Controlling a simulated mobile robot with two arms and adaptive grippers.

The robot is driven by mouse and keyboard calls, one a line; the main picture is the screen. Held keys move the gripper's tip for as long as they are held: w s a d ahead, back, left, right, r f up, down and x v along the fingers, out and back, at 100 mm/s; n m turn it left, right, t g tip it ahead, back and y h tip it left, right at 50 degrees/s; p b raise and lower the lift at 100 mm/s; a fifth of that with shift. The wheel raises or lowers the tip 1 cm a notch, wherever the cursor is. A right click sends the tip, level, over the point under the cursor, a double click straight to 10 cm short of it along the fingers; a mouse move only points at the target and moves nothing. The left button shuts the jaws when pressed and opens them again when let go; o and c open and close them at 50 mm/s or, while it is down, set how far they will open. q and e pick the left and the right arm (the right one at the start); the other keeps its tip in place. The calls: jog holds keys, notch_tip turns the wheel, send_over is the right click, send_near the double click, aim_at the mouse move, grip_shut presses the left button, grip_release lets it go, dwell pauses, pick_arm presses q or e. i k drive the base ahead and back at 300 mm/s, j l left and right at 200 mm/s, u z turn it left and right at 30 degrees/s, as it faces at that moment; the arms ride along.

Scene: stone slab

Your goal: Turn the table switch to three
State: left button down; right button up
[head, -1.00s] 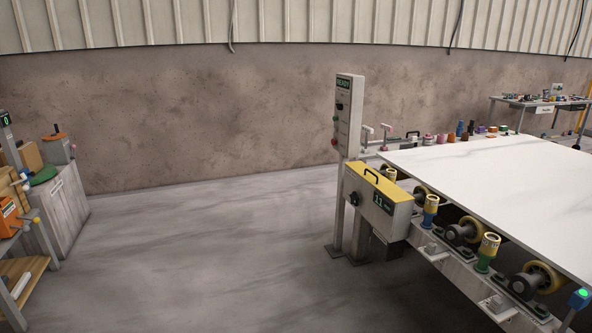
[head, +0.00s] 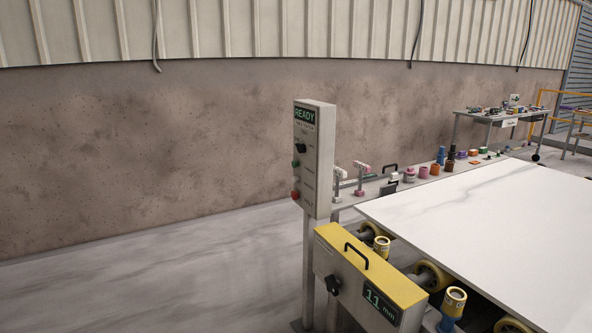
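A grey control post (head: 318,165) stands near the middle of the head view, with a panel whose display reads READY. The panel has a black rotary switch (head: 301,148) near its top; its setting is too small to read. Below the switch are a green button (head: 295,163) and a red button (head: 295,195). In front of the post is a yellow-topped box (head: 370,265) with a black knob (head: 333,285) and a display reading 11 mm. Neither of my grippers is in view.
A white stone slab (head: 480,210) lies on a roller table (head: 430,316) at right. Small tools and coloured containers (head: 440,158) line its back edge. A bench (head: 500,115) stands far right. The floor (head: 150,280) left of the post is clear.

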aim_at(301, 148)
jog(key=i, duration=0.25)
jog(key=j+z, duration=0.1)
jog(key=z, duration=0.3)
jog(key=i+j+z, duration=0.1)
jog(key=z, duration=0.25)
jog(key=j+z, duration=0.15)
jog(key=z, duration=0.25)
jog(key=i, duration=0.05)
